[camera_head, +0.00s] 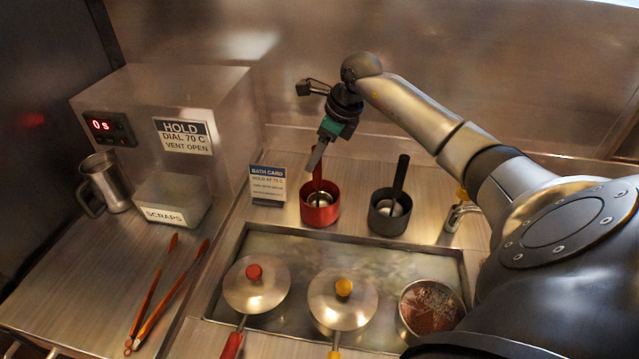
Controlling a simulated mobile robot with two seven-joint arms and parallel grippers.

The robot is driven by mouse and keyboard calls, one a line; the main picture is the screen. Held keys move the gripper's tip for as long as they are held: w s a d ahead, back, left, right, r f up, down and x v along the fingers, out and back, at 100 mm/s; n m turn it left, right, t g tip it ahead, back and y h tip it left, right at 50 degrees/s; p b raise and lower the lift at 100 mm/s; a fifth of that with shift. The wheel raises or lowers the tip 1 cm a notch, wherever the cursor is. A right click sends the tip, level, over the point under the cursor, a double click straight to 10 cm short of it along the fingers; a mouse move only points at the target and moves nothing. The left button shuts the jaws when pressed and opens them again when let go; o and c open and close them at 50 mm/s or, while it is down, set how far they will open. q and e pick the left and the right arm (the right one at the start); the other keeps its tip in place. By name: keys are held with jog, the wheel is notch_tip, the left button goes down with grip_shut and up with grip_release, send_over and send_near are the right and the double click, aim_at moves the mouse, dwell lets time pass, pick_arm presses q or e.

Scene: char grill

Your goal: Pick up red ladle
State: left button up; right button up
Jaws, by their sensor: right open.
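The red ladle (318,171) stands upright in a red cup (320,214) behind the water bath. Its red handle rises toward my right gripper, and its metal bowl shows inside the cup. My right gripper (317,158) hangs over the red cup from the upper right, with its fingers pointing down at the handle's upper end. It is open. Whether the fingers are on both sides of the handle or in front of it cannot be told from this view. My left gripper is not in view.
A dark cup (388,222) with a black-handled ladle (400,176) stands just right. A bath card (268,185) stands left. In front lie the sunken bath (400,258), two lidded pans and a spice bowl (430,307). Tongs (168,295) and a scraps bin (172,202) are left.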

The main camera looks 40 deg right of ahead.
jog(key=shift+w+f, duration=0.2)
jog(key=shift+f, duration=0.45)
jog(key=shift+c, duration=0.3)
grip_shut()
